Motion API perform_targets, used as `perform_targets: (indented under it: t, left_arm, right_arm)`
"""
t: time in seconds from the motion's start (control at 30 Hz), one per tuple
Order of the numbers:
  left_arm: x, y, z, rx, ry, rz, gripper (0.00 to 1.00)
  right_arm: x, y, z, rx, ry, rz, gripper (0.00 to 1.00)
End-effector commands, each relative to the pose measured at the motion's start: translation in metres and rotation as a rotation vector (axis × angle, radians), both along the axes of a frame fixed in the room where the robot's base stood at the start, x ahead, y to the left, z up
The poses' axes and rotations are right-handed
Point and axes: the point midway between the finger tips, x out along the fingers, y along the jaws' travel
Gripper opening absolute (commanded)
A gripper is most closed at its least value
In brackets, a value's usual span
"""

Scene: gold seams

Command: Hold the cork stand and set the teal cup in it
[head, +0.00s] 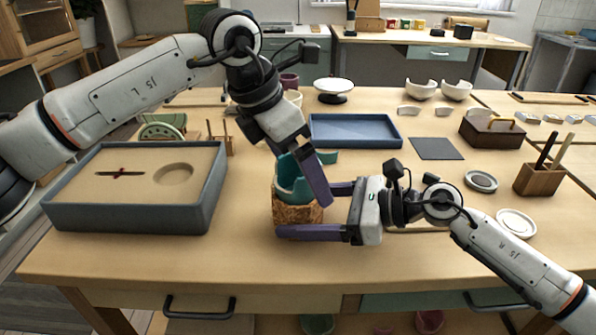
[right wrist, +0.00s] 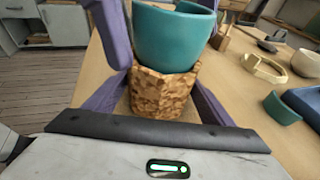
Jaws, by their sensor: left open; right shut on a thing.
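The teal cup (head: 289,183) sits upright in the top of the cork stand (head: 296,213), its lower end hidden inside the stand. In the right wrist view the cup (right wrist: 172,38) rises from the stand (right wrist: 163,95), and its rim looks uneven. My right gripper (head: 306,210) is shut on the cork stand, with one purple finger on each side. My left gripper (head: 312,178) is open and reaches down from above, its fingers beside the cup. Its far finger is mostly hidden in the head view.
A teal shard (head: 328,157) lies just behind the cup. A grey box with a sandy top (head: 125,213) stands at left. A blue tray (head: 355,143) lies behind. A wooden holder (head: 537,180) and white dish (head: 516,223) are at right. The front table strip is clear.

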Motion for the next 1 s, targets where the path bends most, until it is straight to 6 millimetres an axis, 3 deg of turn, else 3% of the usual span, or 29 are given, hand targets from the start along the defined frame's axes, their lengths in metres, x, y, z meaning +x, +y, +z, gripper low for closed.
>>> perform_targets:
  t: [1.0]
  left_arm:
    - [0.0,0.0,0.05,0.0,-0.001,0.0,1.0]
  right_arm:
    - [0.0,0.0,0.0,0.001,0.0,0.0,0.64]
